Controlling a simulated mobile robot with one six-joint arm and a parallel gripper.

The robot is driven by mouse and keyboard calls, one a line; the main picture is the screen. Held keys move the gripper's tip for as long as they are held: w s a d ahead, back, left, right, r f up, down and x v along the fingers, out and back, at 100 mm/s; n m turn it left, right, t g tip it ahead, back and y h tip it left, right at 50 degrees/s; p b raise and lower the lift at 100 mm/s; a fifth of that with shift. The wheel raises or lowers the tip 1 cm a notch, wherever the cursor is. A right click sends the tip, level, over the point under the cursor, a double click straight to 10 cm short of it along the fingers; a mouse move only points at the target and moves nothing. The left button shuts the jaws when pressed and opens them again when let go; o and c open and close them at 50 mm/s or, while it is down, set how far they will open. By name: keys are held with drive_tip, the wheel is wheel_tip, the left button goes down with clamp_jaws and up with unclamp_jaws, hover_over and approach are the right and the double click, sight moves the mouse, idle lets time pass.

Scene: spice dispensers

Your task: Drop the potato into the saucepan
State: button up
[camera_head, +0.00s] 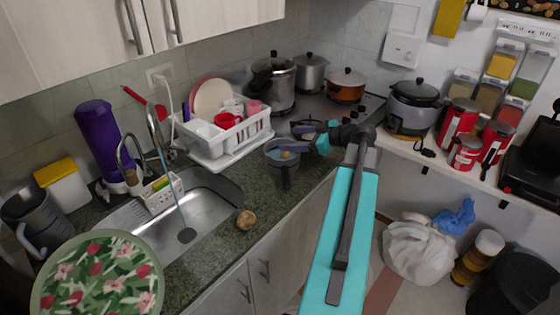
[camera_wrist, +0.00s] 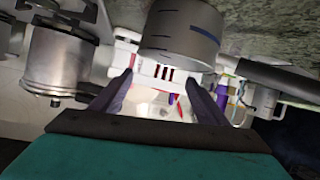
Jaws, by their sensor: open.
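A brown potato (camera_head: 246,220) lies on the dark granite counter just right of the sink, near the counter's front edge. The small grey saucepan (camera_head: 285,167) stands on the counter in front of the dish rack, its handle towards the front edge. A small tan patch shows inside it; I cannot tell what it is. My gripper (camera_head: 291,139) is open, its purple fingers spread close above and behind the saucepan's rim. In the wrist view my gripper (camera_wrist: 163,95) has nothing between its fingers. The saucepan (camera_wrist: 180,35) appears there at the top, beyond the fingers. The potato is not visible there.
The white dish rack (camera_head: 225,146) stands behind the saucepan. A pressure cooker (camera_head: 273,84) and an orange pot (camera_head: 345,85) stand towards the back. The sink (camera_head: 200,216) is left of the potato. The counter between potato and saucepan is clear.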

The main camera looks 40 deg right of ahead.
drive_tip(key=shift+s, duration=0.1)
drive_tip(key=b+v, duration=0.3)
drive_tip(key=v, duration=1)
drive_tip(key=shift+s+r+b, duration=0.15)
drive_tip(key=shift+s+b, duration=0.05)
drive_tip(key=shift+b, duration=0.1)
drive_tip(key=shift+d, duration=0.15)
idle(0.3)
